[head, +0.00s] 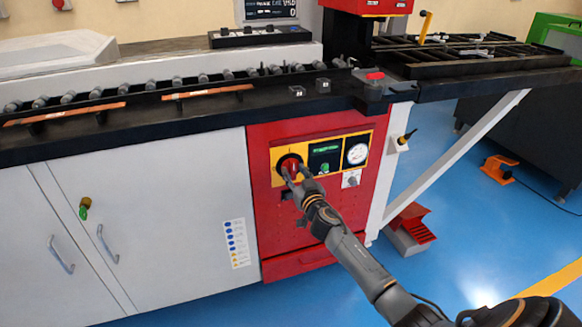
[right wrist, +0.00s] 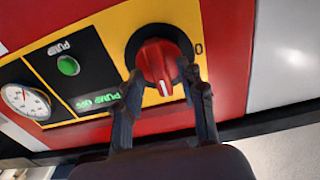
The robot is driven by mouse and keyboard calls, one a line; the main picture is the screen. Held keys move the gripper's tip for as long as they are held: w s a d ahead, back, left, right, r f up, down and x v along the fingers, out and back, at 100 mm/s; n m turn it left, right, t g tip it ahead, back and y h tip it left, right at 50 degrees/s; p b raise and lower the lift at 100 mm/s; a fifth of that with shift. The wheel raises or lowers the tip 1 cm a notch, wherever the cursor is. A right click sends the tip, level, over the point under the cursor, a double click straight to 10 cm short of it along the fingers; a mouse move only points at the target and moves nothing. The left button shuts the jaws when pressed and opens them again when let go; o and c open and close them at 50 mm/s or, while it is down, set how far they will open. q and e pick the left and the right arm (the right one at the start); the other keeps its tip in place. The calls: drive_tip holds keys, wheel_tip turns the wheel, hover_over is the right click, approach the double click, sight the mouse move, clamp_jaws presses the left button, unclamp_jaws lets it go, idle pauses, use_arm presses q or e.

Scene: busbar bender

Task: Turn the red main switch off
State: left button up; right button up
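The red main switch (head: 291,165) is a round knob on a black plate, on the yellow panel (head: 276,157) of the red cabinet. In the right wrist view the red knob (right wrist: 155,58) shows a white mark pointing toward my gripper, with a "0" to the right of the knob. My right gripper (head: 297,176) is at the switch in the head view. In the right wrist view its fingers (right wrist: 160,80) are apart, one on each side of the knob. I cannot tell whether they touch it. My left gripper is not in view.
A green pump button (head: 324,168) and a round gauge (head: 357,154) sit right of the switch. The black bench edge (head: 200,130) runs above the panel. A red foot pedal (head: 411,229) and an orange pedal (head: 499,168) stand on the blue floor.

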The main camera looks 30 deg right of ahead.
drive_tip(key=shift+r, duration=0.1)
drive_tip(key=shift+c, duration=0.6)
clamp_jaws()
